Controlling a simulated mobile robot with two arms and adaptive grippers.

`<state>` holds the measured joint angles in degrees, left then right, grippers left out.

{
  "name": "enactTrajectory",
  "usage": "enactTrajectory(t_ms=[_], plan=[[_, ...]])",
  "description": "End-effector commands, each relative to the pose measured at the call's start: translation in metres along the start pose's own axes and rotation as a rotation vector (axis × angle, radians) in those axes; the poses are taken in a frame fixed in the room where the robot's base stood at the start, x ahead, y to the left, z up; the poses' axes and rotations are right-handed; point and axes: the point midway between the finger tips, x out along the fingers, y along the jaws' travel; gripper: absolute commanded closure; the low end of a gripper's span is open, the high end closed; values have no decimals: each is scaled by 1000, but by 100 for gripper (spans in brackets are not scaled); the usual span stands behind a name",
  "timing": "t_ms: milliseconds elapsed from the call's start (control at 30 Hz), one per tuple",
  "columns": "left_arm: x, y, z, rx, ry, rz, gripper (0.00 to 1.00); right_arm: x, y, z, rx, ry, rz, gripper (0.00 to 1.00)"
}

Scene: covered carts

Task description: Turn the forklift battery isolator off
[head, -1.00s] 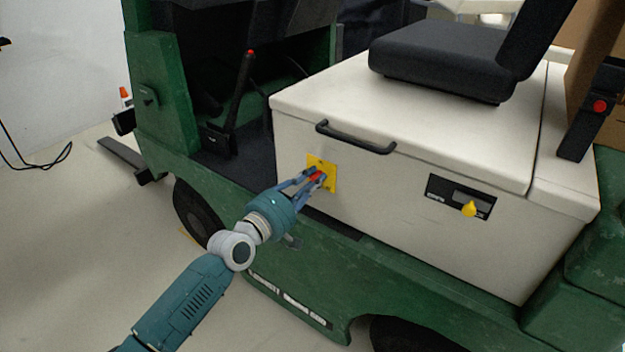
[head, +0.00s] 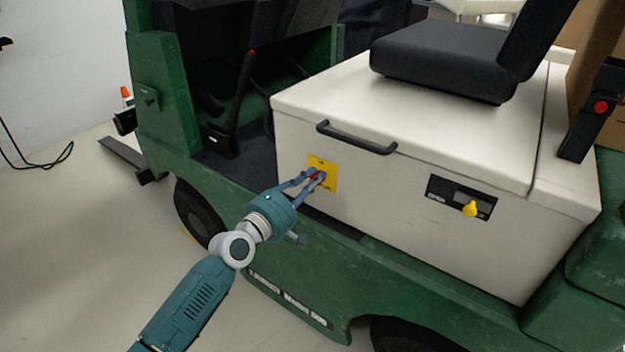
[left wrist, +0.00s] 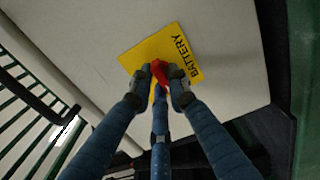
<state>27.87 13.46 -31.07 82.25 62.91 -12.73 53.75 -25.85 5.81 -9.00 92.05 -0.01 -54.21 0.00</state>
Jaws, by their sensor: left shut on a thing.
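The battery isolator is a red handle (left wrist: 160,73) on a yellow plate (head: 331,165) fixed to the forklift's cream battery cover (head: 400,195). The plate (left wrist: 143,55) reads "BATTERY" in the left wrist view. My left gripper (head: 318,177) is at the plate, with its fingers shut on the red handle. In the left wrist view the fingers (left wrist: 160,82) press around the handle from both sides and hide part of it. The handle's exact angle is hard to tell. My right gripper is not in view.
A black grab handle (head: 355,138) sits above the plate on the cover. A black panel with a yellow knob (head: 470,209) is to the right. The green forklift body (head: 400,285) runs below, and a black seat (head: 440,60) is on top.

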Motion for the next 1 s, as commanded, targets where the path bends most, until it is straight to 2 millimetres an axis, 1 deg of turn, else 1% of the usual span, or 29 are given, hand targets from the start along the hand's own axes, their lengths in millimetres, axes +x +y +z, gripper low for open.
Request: enactTrajectory(t_ms=[100,133,200,467,600,667,767,1000], plan=[[0,0,0,-2,1,-1,100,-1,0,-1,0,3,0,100],[0,-1,0,-2,1,-1,78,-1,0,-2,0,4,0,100],[0,-1,0,-2,1,-1,65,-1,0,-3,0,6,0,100],[0,0,0,0,1,0,65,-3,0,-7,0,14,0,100],[-7,-1,0,-2,1,-1,65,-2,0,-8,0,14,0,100],[-15,-2,0,-2,1,-1,65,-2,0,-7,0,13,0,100],[-34,-2,0,-1,1,-2,65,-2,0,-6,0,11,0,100],[-86,-2,0,1,1,-3,65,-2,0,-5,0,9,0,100]])
